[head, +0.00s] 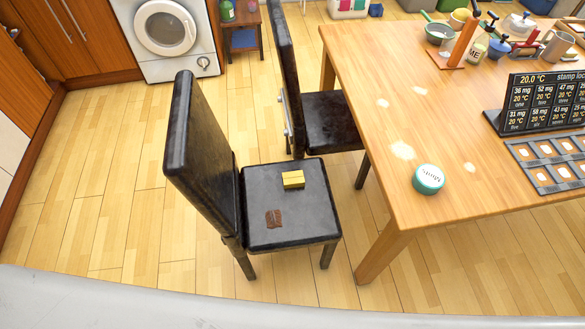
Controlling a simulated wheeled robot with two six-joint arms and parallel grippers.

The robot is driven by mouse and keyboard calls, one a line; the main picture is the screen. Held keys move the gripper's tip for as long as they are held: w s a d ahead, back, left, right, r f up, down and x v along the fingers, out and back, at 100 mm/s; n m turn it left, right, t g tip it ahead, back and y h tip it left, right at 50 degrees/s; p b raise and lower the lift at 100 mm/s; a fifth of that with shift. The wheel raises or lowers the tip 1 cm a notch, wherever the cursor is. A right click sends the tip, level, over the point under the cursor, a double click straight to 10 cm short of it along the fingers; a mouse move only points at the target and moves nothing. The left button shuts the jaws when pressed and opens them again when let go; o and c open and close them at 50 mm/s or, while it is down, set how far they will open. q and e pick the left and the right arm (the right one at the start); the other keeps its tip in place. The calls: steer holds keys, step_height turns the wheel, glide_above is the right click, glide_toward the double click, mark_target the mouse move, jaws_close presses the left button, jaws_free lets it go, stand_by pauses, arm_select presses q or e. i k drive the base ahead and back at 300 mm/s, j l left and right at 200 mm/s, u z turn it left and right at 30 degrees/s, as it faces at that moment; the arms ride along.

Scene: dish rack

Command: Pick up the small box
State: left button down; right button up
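A small yellow box (293,179) lies on the black seat (290,221) of the nearer chair, toward the seat's back right part. A flat brown item (274,218) lies on the same seat, in front and to the left of the box, apart from it. Neither of my grippers shows in the head view.
A wooden table (462,180) stands to the right, with a round teal tin (428,179) near its edge. A dark sign board (545,100) and a grey tray (548,163) are on it. A second black chair (330,120) stands behind. The floor (110,210) at left is clear.

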mark_target(294, 179)
steer(key=u, duration=0.15)
steer(key=j+z, duration=0.15)
steer(key=z, duration=1.55)
steer(key=k+j+z, duration=0.1)
steer(key=k+j, duration=0.25)
steer(key=k+j+z, duration=0.15)
steer(key=k+j, duration=0.15)
steer(key=k, duration=0.3)
